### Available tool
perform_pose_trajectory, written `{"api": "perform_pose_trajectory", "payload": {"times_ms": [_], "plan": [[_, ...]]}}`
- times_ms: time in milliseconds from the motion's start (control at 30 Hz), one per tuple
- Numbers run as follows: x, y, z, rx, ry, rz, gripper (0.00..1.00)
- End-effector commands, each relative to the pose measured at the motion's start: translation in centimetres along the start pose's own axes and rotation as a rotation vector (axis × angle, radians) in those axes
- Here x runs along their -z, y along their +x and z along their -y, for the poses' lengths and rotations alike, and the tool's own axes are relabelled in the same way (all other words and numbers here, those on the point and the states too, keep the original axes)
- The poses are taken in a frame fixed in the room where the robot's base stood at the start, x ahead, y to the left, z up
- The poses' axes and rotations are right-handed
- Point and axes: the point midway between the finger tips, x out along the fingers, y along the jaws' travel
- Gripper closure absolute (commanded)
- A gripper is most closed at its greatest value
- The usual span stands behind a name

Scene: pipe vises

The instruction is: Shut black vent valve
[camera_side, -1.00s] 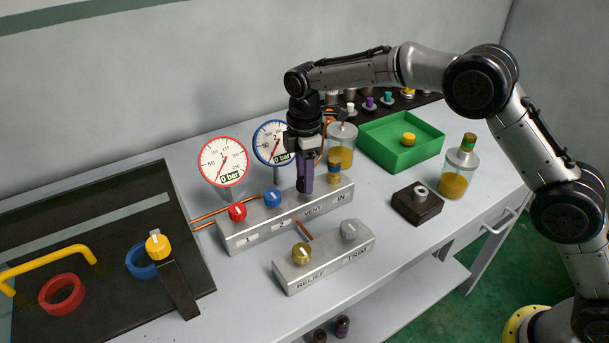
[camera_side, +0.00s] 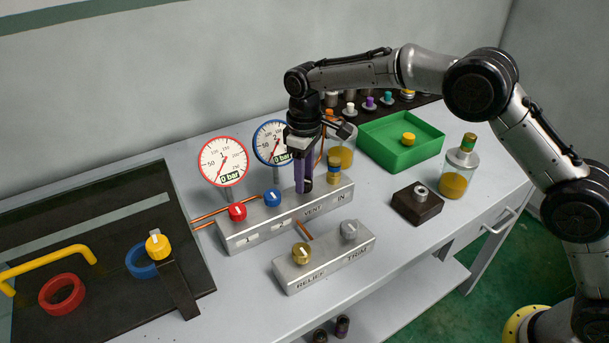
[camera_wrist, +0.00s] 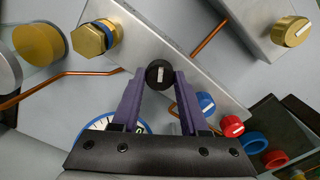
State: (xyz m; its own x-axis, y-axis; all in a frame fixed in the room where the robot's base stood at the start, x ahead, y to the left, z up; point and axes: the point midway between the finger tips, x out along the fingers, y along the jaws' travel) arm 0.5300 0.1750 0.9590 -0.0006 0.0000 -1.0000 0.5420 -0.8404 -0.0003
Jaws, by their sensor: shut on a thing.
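The black vent valve knob (camera_wrist: 159,74) sits on the grey manifold block (camera_side: 250,230), above the VENT label. In the wrist view, the two purple fingers of my gripper (camera_wrist: 160,80) are shut on the knob, one on each side. In the side view the fingers hide part of the knob.
A blue knob (camera_side: 272,197) and a red knob (camera_side: 237,211) stand left of the vent knob, a brass fitting (camera_side: 334,172) right. A red-rimmed gauge (camera_side: 224,161) and blue-rimmed gauge (camera_side: 270,141) stand behind, both showing 0 bar. A relief block (camera_side: 325,268) lies in front.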

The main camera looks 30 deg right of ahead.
Motion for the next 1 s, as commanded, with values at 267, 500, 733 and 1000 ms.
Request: {"api": "perform_pose_trajectory", "payload": {"times_ms": [267, 500, 733, 1000], "plan": [[0.03, -0.16, 0.00, -0.001, 0.252, -0.002, 1.00], [0.02, -0.17, 0.00, 0.000, 0.429, -0.002, 1.00], [0.03, -0.19, 0.00, 0.000, 0.535, -0.002, 1.00], [0.04, -0.21, -0.01, 0.000, 0.585, -0.003, 1.00]]}}
